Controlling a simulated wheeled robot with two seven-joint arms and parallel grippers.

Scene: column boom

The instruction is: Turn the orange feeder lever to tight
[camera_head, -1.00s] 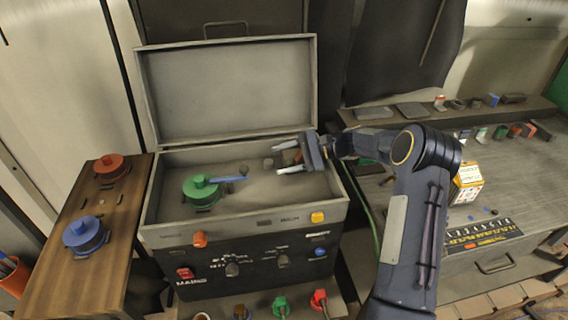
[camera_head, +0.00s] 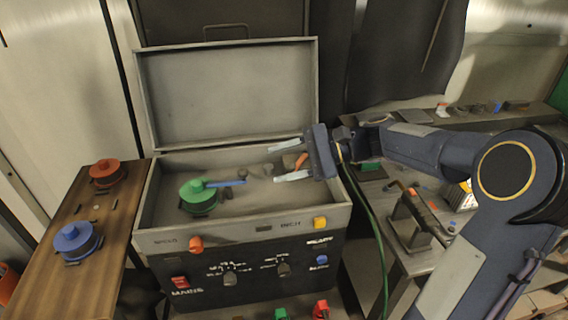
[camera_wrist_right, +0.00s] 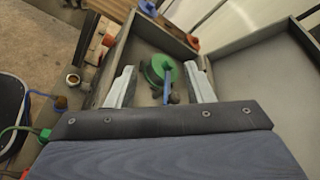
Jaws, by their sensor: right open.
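The green spool (camera_head: 199,196) sits in the left part of the box. An orange knob (camera_head: 196,244) is on the front panel. My left gripper is out of view.
The box's raised lid (camera_head: 230,95) stands behind. A wooden shelf (camera_head: 98,210) at left carries a red spool (camera_head: 107,172) and a blue spool (camera_head: 77,240). A green cable (camera_head: 375,230) hangs right of the box, beside a cluttered bench.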

